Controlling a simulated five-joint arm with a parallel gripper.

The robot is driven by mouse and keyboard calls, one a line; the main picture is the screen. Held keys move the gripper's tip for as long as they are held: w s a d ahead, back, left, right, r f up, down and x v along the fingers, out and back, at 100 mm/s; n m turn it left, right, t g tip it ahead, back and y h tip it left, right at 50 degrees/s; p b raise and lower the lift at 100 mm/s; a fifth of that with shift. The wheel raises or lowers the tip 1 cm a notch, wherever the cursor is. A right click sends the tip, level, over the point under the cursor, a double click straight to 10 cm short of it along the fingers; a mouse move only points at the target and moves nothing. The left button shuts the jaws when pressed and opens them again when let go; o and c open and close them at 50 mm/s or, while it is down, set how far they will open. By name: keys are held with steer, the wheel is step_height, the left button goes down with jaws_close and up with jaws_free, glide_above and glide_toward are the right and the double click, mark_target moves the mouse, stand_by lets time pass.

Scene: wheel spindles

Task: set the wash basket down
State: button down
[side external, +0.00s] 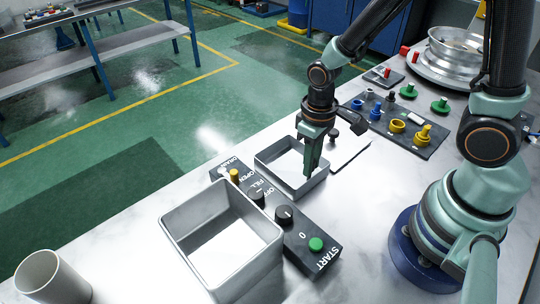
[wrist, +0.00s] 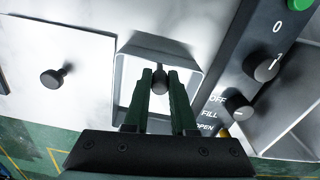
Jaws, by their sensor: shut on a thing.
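The wash basket appears to be the small square metal box (side external: 263,166) in the middle of the bench, left of the arm. It also shows in the wrist view (wrist: 193,70). My gripper (side external: 312,168) points down inside its outline. In the wrist view my gripper (wrist: 160,84) has its two green fingers closed on a dark round knob (wrist: 159,81) over the box. How the knob joins the box is hidden. The box looks level and at or close to the bench top; I cannot tell if it touches.
A larger open metal tub (side external: 176,237) stands at the front left. Between lies a dark control panel (side external: 299,236) with knobs and a green button. A pale plate with a black knob (side external: 333,133) lies behind the box. A parts mat (side external: 385,134) is to the right.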

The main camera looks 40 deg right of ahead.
steer(key=shift+f, duration=0.15)
steer(key=c, duration=0.7)
jaws_free()
steer(key=shift+c, duration=0.2)
steer(key=d+r+m+t, duration=0.1)
steer(key=d+r+t, duration=0.1)
steer(key=r, duration=0.8)
steer(key=d+r+t, duration=0.3)
steer(key=r, duration=0.7)
steer(key=shift+s+d+r+m+t, duration=0.2)
steer(key=shift+d+m+t, duration=0.1)
steer(key=shift+m, duration=0.1)
